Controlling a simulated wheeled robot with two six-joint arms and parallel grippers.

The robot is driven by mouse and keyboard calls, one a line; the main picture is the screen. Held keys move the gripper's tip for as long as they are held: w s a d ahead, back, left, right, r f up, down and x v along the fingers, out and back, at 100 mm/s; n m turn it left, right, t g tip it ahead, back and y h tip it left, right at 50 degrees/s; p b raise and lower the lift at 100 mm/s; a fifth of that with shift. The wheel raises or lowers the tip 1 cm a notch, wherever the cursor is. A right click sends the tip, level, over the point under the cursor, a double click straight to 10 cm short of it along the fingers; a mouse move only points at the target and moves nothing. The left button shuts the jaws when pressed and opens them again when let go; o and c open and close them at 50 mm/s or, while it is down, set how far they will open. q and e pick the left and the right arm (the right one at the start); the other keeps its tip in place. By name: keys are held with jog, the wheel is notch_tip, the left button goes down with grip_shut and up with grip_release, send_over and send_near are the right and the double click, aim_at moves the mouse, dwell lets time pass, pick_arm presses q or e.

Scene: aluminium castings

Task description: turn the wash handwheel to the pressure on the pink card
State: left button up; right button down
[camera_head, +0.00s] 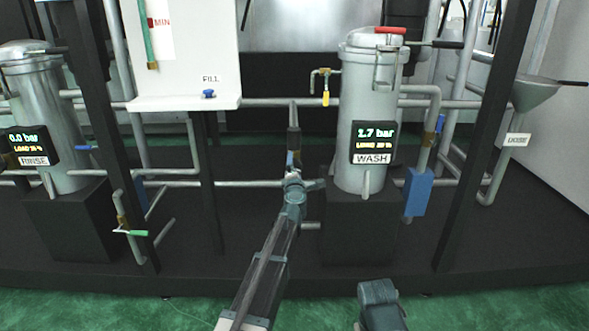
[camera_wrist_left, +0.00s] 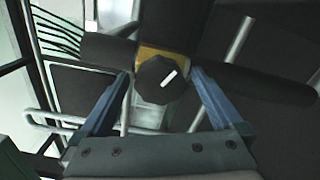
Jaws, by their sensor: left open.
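The wash filter vessel (camera_head: 370,95) is a grey cylinder with a WASH label. Its display (camera_head: 372,142) appears to read 1.7 bar, though the first digit is blurred. My left gripper (camera_head: 292,163) reaches up to the pipework left of the vessel. In the left wrist view, a dark faceted handwheel (camera_wrist_left: 158,88) with a white mark pointing up and right sits between the open blue fingers of the left gripper (camera_wrist_left: 160,76). Contact with the fingers cannot be told. Brass shows behind the wheel. I see no pink card.
A RINSE vessel (camera_head: 42,110) stands at the left, its display reading 0.0 bar. A white FILL panel (camera_head: 190,60) stands between the vessels. Horizontal pipes (camera_head: 215,184) and dark posts (camera_head: 485,130) surround the arm. The green floor (camera_head: 120,310) in front is clear.

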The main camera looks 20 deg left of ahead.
pick_arm(q)
jog(key=shift+s, duration=0.1)
jog(key=v, duration=1.3)
jog(key=shift+s+d, duration=0.15)
jog(key=shift+s, duration=0.15)
